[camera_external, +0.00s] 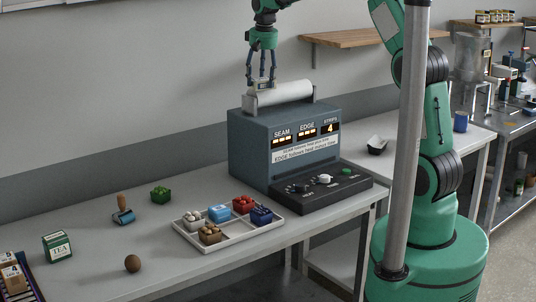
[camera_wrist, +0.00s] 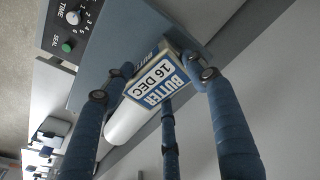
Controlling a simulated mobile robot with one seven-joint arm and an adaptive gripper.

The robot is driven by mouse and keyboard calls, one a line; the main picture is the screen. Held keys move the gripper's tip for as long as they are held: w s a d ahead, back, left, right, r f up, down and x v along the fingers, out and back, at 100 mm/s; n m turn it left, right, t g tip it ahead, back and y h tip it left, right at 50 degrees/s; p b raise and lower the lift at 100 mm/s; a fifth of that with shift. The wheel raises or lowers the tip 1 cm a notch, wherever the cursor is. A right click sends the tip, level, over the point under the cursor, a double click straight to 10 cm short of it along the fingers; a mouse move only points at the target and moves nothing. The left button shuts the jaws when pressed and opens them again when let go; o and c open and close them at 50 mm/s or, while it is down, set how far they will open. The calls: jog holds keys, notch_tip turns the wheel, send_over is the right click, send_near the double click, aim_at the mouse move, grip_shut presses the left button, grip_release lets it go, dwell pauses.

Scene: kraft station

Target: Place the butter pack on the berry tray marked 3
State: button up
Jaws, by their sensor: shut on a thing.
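The butter pack, printed BUTTER and 16 DEC, sits between the fingers of my gripper (camera_external: 261,83); its label (camera_wrist: 152,82) is clear in the wrist view. In the outside view the pack is hard to make out.
The sealing machine (camera_external: 244,145) stands below my gripper, with a roll (camera_external: 283,93) on top and a display reading 4 under STRIPS.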

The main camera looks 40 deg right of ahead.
jog(key=s+d+m+p, duration=0.2)
jog(key=s+d, duration=0.2)
jog(key=d, duration=0.9)
jog(key=s+d+m+p, duration=0.15)
jog(key=s+d, duration=0.25)
jog(key=d, duration=0.9)
jog(key=s+d+m+p, duration=0.2)
jog(key=s+d+m, duration=0.1)
jog(key=s+d, duration=1.25)
notch_tip(320, 180, down, 26)
jog(key=w+d, duration=0.1)
jog(key=d, duration=0.1)
jog(key=shift+w+h, duration=0.35)
jog(key=shift+h, duration=0.05)
jog(key=shift+d, duration=0.1)
jog(key=w+d, duration=0.3)
jog(key=w, duration=0.1)
jog(key=w+d+f, duration=0.1)
jog(key=w+d, duration=0.2)
jog(key=w, duration=0.1)
jog(key=w+d+p, duration=0.1)
jog(key=w+d, duration=0.2)
jog(key=w, duration=0.1)
jog(key=shift+w+d+f, duration=0.2)
jog(key=shift+w+d, duration=0.15)
jog(key=shift+f, duration=0.1)
